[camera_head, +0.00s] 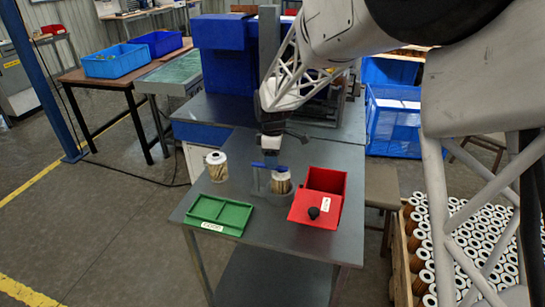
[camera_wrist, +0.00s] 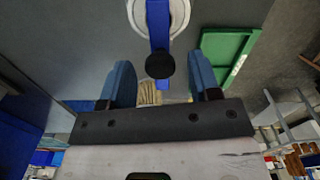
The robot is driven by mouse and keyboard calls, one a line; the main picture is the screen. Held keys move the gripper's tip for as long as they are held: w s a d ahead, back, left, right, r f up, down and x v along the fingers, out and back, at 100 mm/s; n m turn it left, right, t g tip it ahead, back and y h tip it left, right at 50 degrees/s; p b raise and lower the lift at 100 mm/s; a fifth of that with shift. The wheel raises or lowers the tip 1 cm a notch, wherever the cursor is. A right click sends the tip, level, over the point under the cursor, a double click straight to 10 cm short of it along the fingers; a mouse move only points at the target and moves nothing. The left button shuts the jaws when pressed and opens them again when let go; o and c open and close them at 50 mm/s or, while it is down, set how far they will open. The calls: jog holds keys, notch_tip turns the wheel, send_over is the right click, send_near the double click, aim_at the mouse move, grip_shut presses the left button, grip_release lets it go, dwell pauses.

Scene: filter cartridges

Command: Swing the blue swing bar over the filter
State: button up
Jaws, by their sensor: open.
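The blue swing bar (camera_head: 268,166) lies level above the filter (camera_head: 281,186) at the middle of the table, beside a thin grey post (camera_head: 256,182). In the wrist view the blue bar (camera_wrist: 157,28) runs across the white ring top of the filter (camera_wrist: 179,13) and out of the upper edge. A round black cap (camera_wrist: 160,65) sits at its near end. My gripper (camera_head: 270,148) is above the bar. Its blue fingers (camera_wrist: 160,78) are open and apart, with the black cap between them in the picture. Contact is not visible.
A loose filter (camera_head: 216,168) stands at the left; its pleats (camera_wrist: 150,92) show behind my gripper. A green tray (camera_head: 218,214) lies at front left. A red box with a black knob (camera_head: 314,213) stands to the right. A blue box (camera_head: 224,60) is at the back.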

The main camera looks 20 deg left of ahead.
jog(key=shift+r, duration=3.85)
jog(key=shift+s+d+r, duration=0.15)
jog(key=shift+d+r, duration=0.05)
jog(key=shift+d, duration=0.25)
jog(key=s+d+r+m, duration=0.3)
jog(key=s+d, duration=0.2)
jog(key=d, duration=0.3)
jog(key=s+d+r+m+t, duration=0.1)
jog(key=s+d+r+m, duration=0.3)
jog(key=d, duration=0.4)
jog(key=s+d+r+m, duration=0.2)
jog(key=s+d+m, duration=0.1)
jog(key=s+d, duration=0.4)
jog(key=s+d+f+m, duration=0.1)
jog(key=s+d+m, duration=0.4)
jog(key=s, duration=0.5)
jog(key=s+d+f+m+t, duration=0.1)
jog(key=s+d+m, duration=0.3)
jog(key=s+d, duration=0.6)
jog(key=shift+s+d+f+m+t, duration=0.15)
jog(key=shift+s+f+m+t, duration=0.2)
jog(key=shift+f, duration=0.4)
jog(key=shift+w, duration=0.1)
